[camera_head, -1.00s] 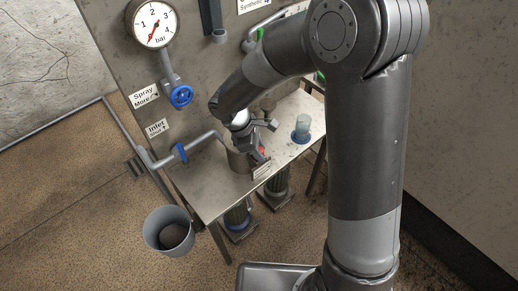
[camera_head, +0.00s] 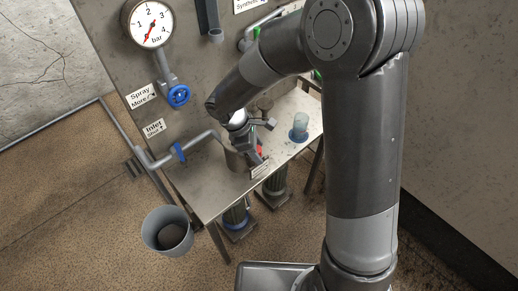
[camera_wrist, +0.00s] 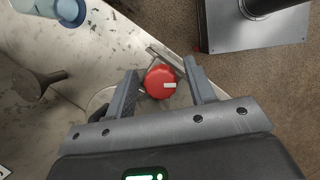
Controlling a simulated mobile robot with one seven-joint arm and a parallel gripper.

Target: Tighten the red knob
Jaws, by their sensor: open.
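The red knob (camera_wrist: 160,82) is round with a small white mark on its right side. In the wrist view it sits between the two fingers of my gripper (camera_wrist: 162,77). The fingers are spread, one on each side, with a visible gap at the right. I cannot tell how far the knob lies below the fingertips. In the head view only a little red of the knob (camera_head: 259,150) shows beside my gripper (camera_head: 256,154), which is over the front of the metal bench. The part bearing the knob is mostly hidden.
The metal bench (camera_head: 205,190) carries a blue translucent cup (camera_head: 299,128) to the right. An inlet pipe with a blue valve (camera_head: 179,153) is at the left. A bucket (camera_head: 168,230) stands on the floor. A pressure gauge (camera_head: 149,22) hangs on the back panel.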

